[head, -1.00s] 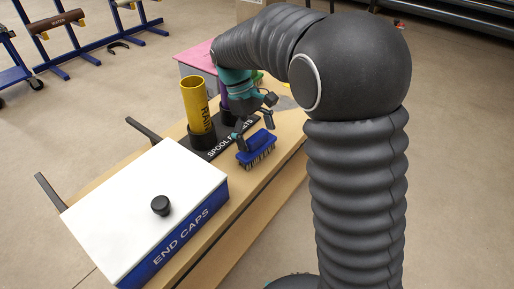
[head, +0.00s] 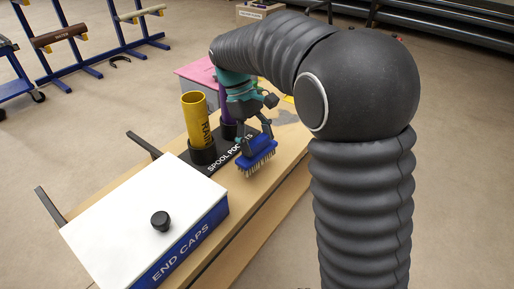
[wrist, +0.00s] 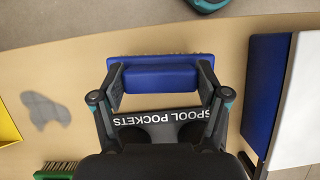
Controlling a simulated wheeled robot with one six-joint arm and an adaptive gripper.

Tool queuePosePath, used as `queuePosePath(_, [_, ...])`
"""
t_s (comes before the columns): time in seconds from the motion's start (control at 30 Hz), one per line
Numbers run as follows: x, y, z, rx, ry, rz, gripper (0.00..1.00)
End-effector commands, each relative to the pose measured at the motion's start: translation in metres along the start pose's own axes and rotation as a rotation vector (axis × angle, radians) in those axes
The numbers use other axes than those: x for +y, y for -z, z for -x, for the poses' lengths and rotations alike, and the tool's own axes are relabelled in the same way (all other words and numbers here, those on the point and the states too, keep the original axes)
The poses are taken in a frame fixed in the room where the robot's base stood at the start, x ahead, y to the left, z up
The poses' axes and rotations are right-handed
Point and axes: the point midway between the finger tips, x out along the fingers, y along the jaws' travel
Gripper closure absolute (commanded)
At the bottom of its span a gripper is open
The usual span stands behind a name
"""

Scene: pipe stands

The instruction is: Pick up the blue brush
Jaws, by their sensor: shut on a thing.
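The blue brush (head: 258,148) has a blue block with bristles pointing down. In the head view it hangs from my gripper (head: 254,144), by the right side of the black spool pocket base. My gripper is shut on it, and it appears a little above the wooden table. In the wrist view the blue brush (wrist: 160,78) lies across between the two fingertips of my gripper (wrist: 160,82), with a finger at each end. Only a thin line of bristles shows there along its far edge.
The spool pockets base (head: 205,167) holds a yellow tube (head: 196,118) and a purple tube (head: 226,118). A white-lidded END CAPS box (head: 120,215) with a black knob (head: 160,220) stands at the near end. A green brush (wrist: 55,170) and a yellow thing (wrist: 8,125) show in the wrist view.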

Motion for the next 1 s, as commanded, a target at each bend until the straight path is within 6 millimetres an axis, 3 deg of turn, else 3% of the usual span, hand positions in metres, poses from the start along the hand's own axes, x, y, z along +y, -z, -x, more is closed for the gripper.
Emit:
queuePosePath(0.5, [-0.064, -0.084, 0.03, 0.003, -0.001, 0.002, 0.66])
queuePosePath(0.7, [-0.077, -0.102, 0.035, 0.001, -0.001, 0.001, 0.66])
queuePosePath(1.0, [-0.081, -0.106, 0.036, 0.0, 0.0, 0.0, 0.66])
